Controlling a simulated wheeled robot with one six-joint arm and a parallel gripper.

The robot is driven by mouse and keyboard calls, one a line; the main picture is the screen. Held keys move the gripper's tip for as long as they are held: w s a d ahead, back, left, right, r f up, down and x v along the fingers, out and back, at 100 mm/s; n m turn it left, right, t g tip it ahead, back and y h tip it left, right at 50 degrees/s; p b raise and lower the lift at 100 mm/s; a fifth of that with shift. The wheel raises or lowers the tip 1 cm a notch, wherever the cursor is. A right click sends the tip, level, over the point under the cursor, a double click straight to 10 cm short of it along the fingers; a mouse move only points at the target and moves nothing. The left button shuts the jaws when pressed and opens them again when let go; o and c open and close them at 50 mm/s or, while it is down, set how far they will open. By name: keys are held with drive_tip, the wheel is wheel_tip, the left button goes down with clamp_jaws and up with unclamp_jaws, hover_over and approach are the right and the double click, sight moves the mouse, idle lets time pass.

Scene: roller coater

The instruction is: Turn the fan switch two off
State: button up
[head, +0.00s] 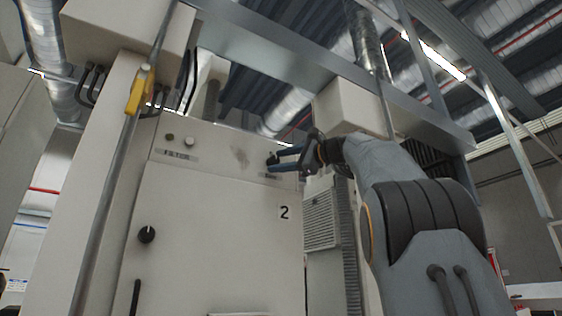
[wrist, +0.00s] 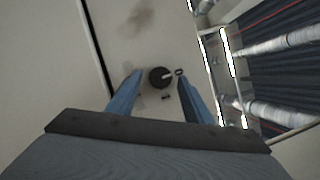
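The fan switch is a round black knob (wrist: 160,77) with a pale pointer mark, set on the cabinet's upper panel. In the wrist view it sits between the tips of my gripper's two blue fingers, with a gap visible on each side. The pointer mark lies toward the right in that view. In the head view the knob (head: 272,159) is at the upper right of cabinet 2 (head: 220,230), partly covered by my gripper (head: 276,160). My gripper is open around the knob. The label below the knob is too small to read.
Another black knob (head: 147,234) is lower left on the cabinet door. Two small controls (head: 180,140) sit at the panel's upper left. A grey vented unit (head: 322,215) is right of the cabinet.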

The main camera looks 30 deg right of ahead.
drive_tip(key=b+v, duration=0.3)
drive_tip(key=v, duration=0.4)
drive_tip(key=shift+s+b, duration=0.3)
drive_tip(key=shift+s, duration=0.05)
drive_tip(key=shift+d+f, duration=0.1)
idle(0.3)
